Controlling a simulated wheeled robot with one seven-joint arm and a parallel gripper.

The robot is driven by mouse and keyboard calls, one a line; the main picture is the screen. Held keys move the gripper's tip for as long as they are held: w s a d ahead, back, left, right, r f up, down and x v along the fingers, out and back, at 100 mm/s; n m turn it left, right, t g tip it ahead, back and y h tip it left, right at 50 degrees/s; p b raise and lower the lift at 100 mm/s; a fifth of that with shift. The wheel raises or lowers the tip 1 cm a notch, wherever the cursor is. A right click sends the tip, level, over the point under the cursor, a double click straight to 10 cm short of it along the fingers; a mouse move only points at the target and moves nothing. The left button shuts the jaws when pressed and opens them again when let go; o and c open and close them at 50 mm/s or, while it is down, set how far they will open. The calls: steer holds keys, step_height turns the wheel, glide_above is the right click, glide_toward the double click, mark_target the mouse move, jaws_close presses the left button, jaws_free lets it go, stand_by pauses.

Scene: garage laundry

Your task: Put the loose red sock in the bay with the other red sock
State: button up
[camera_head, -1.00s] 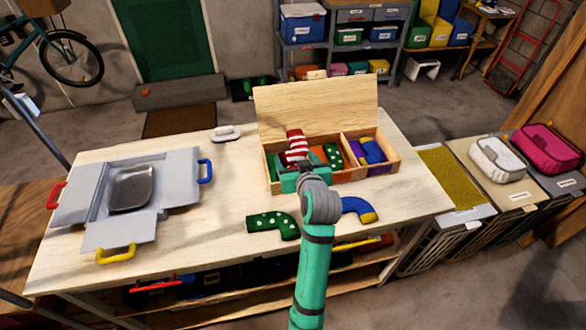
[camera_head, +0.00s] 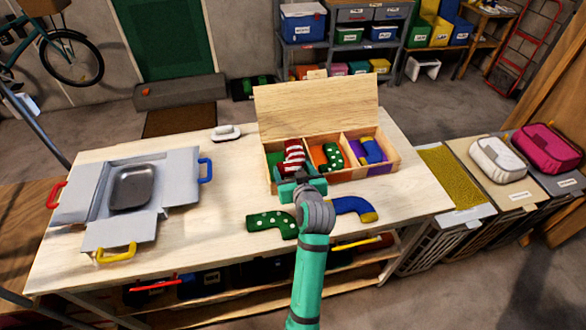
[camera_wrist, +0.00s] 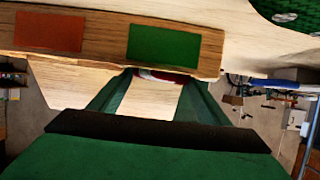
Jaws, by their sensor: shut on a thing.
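A red-and-white striped sock (camera_head: 293,155) shows at the left bay of the open wooden box (camera_head: 330,178), just beyond my gripper (camera_head: 298,177). My gripper is shut on striped fabric at the box's front edge; a sliver of the red-and-white sock (camera_wrist: 160,75) shows between the fingers in the wrist view. I cannot tell a second red sock apart from it; the gripper and front wall hide much of that green-floored bay. A green dotted sock (camera_head: 333,155) lies in the middle, orange bay. A blue sock (camera_head: 373,150) lies in the right, purple bay.
A loose green dotted sock (camera_head: 270,222) and a loose blue sock (camera_head: 353,207) lie on the table (camera_head: 205,265) in front of the box. A grey metal pan (camera_head: 132,187) sits in a white flapped container at left. The box's raised lid (camera_head: 315,110) stands behind the bays.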

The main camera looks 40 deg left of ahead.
steer(key=shift+f, duration=0.15)
steer(key=o, duration=1)
steer(key=shift+r, duration=0.2)
steer(key=v, duration=1.2)
steer(key=shift+r, duration=0.45)
